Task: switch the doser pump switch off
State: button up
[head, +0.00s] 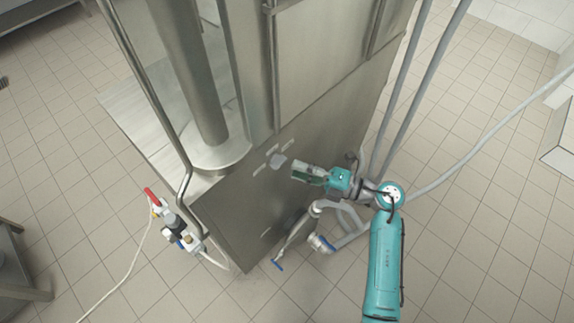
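A stainless steel machine cabinet (285,190) fills the middle of the head view. My gripper (296,171) points left, close in front of its side panel; I cannot tell if it touches. A small light grey fitting (277,161) sits on the panel just beyond the fingertips. It may be the doser pump switch, but it is too small and blurred to identify or to read its position. The fingers are seen from above and blend with the panel, so their opening is unclear.
Grey pipes with a blue-handled valve (322,243) run low beside the cabinet. Another blue handle (277,264) hangs near its base. A valve group with a red lever (152,197) and white hose (124,276) is at left. The tiled floor (480,190) at right is mostly open.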

jog(key=v, duration=0.6)
jog(key=shift+d, duration=0.3)
jog(key=shift+s, duration=0.15)
